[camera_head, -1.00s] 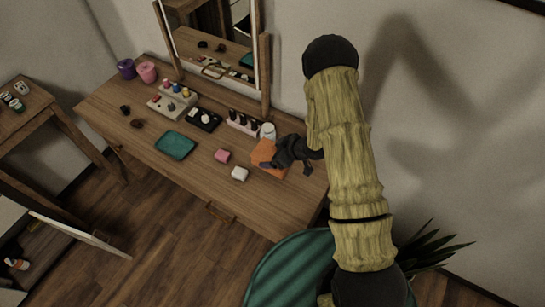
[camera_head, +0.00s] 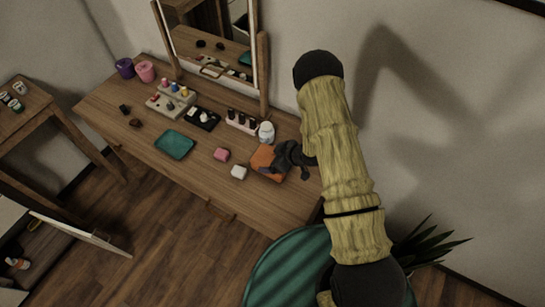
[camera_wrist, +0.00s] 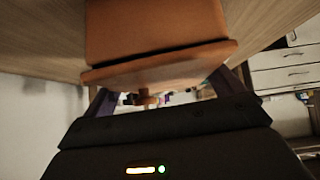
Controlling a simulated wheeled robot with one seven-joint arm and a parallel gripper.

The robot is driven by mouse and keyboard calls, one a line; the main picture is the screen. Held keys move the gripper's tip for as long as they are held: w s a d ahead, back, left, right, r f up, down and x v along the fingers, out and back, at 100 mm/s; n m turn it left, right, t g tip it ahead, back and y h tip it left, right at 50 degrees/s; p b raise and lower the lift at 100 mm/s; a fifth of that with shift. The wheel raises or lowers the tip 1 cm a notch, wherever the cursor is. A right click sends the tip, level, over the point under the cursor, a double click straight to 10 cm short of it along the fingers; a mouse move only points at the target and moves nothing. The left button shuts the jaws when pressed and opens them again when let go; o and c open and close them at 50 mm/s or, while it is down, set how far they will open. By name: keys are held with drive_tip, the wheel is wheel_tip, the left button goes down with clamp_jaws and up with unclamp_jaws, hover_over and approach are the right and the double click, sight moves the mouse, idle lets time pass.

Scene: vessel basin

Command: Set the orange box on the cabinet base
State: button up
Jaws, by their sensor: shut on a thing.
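The orange box (camera_head: 264,156) is at the right end of the wooden dressing table, seen in the head view. My gripper (camera_head: 281,160) reaches it from the right and is shut on it. In the wrist view the orange box (camera_wrist: 155,30) fills the top middle, with my gripper (camera_wrist: 168,88) around its near end. I cannot tell whether the box touches the tabletop. An open cabinet (camera_head: 40,240) with a pale door is at the lower left; its base is mostly out of view.
The dressing table (camera_head: 260,205) holds a white jar (camera_head: 266,132), a pink block (camera_head: 221,155), a white block (camera_head: 239,172), a green tray (camera_head: 175,145) and cosmetics. A mirror stands behind. A green round seat (camera_head: 285,270) is in front. The wooden floor (camera_head: 160,225) is clear.

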drive_tip(key=shift+f, duration=0.15)
drive_tip(key=o, duration=0.9)
drive_tip(key=shift+o, duration=0.2)
drive_tip(key=shift+r, duration=0.2)
drive_tip(key=b+v, duration=0.1)
drive_tip(key=v, duration=1.1)
drive_tip(key=shift+b, duration=0.4)
